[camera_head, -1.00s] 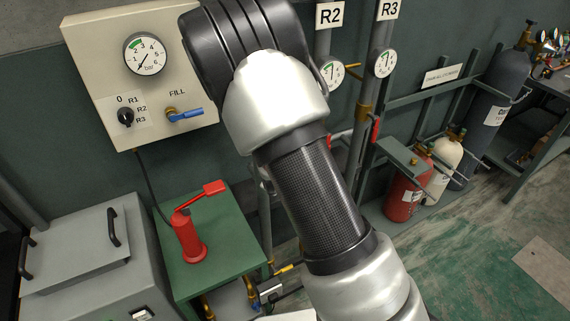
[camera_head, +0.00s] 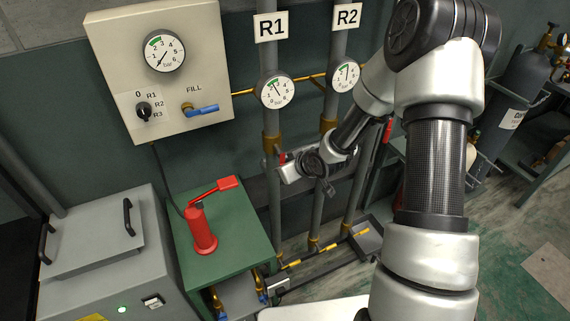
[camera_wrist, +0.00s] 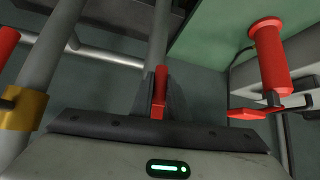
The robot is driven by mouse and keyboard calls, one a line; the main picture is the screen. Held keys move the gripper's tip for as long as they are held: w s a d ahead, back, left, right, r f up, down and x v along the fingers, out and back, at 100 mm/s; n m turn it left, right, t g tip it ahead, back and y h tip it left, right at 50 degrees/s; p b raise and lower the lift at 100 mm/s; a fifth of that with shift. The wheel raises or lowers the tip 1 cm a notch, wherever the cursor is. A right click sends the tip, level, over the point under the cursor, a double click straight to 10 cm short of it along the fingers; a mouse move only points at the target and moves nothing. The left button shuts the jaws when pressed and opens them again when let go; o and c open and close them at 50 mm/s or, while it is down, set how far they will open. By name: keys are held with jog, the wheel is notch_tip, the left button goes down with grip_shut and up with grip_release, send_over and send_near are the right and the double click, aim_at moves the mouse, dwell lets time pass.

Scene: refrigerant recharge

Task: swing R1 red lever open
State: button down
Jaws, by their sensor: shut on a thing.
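The R1 pipe (camera_head: 273,205) stands below its white R1 sign (camera_head: 271,27) and gauge (camera_head: 275,90). My gripper (camera_head: 281,160) is at this pipe, below the gauge and brass collar. Only a small part of the red lever (camera_head: 282,158) shows there in the head view. In the wrist view the red lever (camera_wrist: 159,92) stands upright in the picture between the two dark fingers of my gripper (camera_wrist: 158,98). The fingers are shut on it. The lever's valve is hidden in both views.
R2's pipe and gauge (camera_head: 346,76) stand just right. Another red lever (camera_wrist: 6,44) shows at the wrist view's left edge. Gas cylinders stand right.

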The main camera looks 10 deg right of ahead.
jog(key=shift+a, duration=0.15)
dwell(0.3)
jog(key=c, duration=1.7)
grip_release()
jog(key=shift+d+p+v, duration=0.1)
jog(key=shift+p+v, duration=1.15)
jog(key=shift+v, duration=3.1)
jog(key=shift+d+p+v, duration=0.15)
jog(key=shift+p+v, duration=1.05)
jog(key=shift+v, duration=3.15)
jog(key=shift+w, duration=0.1)
